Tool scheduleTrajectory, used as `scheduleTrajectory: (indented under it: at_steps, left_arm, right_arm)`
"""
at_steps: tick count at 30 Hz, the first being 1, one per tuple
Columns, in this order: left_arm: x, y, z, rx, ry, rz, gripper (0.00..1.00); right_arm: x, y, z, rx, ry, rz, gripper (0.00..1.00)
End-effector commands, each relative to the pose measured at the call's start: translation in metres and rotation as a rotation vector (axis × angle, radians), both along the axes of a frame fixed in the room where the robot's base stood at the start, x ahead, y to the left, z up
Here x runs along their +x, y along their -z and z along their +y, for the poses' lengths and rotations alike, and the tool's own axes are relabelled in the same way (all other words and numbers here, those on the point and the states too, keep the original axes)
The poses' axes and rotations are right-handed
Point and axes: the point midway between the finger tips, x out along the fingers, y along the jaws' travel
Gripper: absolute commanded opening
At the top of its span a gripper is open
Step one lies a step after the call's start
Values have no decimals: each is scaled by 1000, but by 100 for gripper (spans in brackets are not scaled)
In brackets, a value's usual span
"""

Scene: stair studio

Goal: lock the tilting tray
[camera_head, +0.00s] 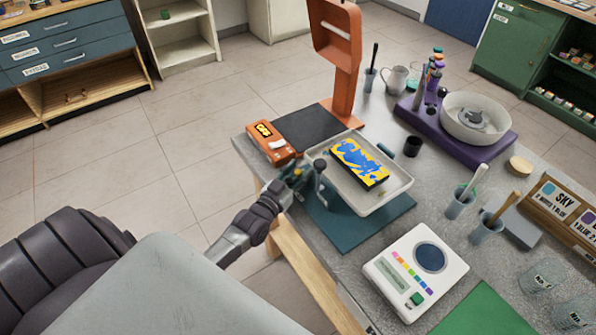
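The tilting tray is a white, shallow, rimmed tray (398,190) above a teal base plate (380,228) on the grey table. A canvas (357,162) with blue and yellow paint lies in it. A dark round-topped lever (320,166) stands at the tray's left edge, and a dark knob (386,150) shows at its right edge. My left gripper (300,176) is at the tray's left side, right beside the lever. Its fingers are small and blend with the parts there, so I cannot tell whether they touch the lever. My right gripper is not in view.
An orange device with a display (270,142) sits close behind my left gripper. An orange stand (343,75) rises behind the tray. A white colour device (415,270) is in front. A purple base with a white bowl (478,118) and several cups stand at right.

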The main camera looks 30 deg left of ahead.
Motion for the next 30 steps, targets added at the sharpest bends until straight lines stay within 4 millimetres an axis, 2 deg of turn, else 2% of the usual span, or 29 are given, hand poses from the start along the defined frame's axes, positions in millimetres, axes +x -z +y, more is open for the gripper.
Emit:
scheduleTrajectory:
  at_steps: [5, 8, 11, 21, 25, 30]
  left_arm:
    - [-1, 0, 0, 0, 0, 0, 44]
    - [-9, 1, 0, 0, 0, 3, 44]
    - [-24, 2, 0, 0, 0, 4, 44]
    - [-95, 1, -2, 0, 0, 4, 44]
    - [-111, 1, -1, 0, 0, 1, 44]
    - [-120, 0, -2, 0, 0, 0, 44]
  right_arm:
    - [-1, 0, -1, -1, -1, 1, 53]
    - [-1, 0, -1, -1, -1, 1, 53]
    - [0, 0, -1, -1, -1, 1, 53]
    - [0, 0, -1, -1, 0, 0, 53]
    - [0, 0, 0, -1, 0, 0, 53]
    - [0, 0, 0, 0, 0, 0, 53]
